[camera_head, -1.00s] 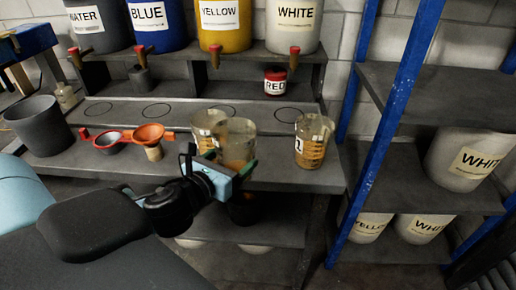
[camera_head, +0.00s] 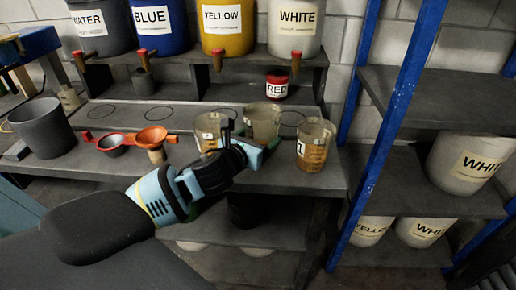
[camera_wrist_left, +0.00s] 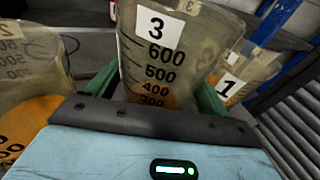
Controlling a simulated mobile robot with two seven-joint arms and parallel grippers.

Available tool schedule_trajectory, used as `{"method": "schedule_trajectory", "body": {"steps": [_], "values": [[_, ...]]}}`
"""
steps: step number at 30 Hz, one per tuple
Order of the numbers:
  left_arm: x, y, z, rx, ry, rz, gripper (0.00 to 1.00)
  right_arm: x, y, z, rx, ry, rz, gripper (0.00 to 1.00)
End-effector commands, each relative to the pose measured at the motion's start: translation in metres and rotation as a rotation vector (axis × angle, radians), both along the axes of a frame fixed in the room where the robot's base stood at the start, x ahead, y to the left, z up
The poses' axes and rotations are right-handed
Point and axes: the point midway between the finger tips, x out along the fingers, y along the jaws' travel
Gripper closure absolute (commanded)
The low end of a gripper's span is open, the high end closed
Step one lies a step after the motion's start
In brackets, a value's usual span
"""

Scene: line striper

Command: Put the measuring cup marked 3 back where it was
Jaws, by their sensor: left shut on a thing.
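The measuring cup marked 3 (camera_wrist_left: 150,55) is clear, with black graduations and orange-brown colour low down. My left gripper (camera_head: 262,141) is shut on it, its green fingers on either side. In the head view this cup (camera_head: 263,120) is in front of the bench's back strip, between the other two cups. Its base is hidden by the gripper, so I cannot tell whether it touches the bench. The cup marked 1 (camera_head: 314,146) stands to its right, and a cup marked 2 (camera_wrist_left: 22,75) to its left, also visible in the head view (camera_head: 209,127). My right gripper is out of view.
The bench (camera_head: 290,177) has a back strip with drawn circles (camera_head: 102,111). A red-labelled pot (camera_head: 277,85) stands behind the held cup. Red and orange funnels (camera_head: 152,136) and a grey bucket (camera_head: 41,126) are left. A blue rack post (camera_head: 385,135) rises at right.

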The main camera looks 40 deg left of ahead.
Motion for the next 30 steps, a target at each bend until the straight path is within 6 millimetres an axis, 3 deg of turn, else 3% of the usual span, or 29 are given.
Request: {"method": "schedule_trajectory", "body": {"steps": [6,19,20,21,24,30], "values": [[-0.001,0.0,-0.035,-0.004,0.006,0.002,0.55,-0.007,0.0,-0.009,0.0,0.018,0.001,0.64],[-0.001,0.0,-0.039,0.0,0.001,0.001,0.55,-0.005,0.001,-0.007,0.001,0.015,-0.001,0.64],[-0.001,0.0,-0.039,-0.001,0.001,0.001,0.18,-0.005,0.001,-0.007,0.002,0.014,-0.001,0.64],[-0.001,0.0,-0.038,-0.001,0.001,0.001,0.13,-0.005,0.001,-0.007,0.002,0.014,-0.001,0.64],[-0.001,0.0,-0.038,-0.001,0.001,0.001,0.0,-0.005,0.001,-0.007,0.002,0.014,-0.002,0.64],[-0.001,0.0,-0.038,-0.001,0.001,0.001,0.0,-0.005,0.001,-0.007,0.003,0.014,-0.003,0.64]]}}
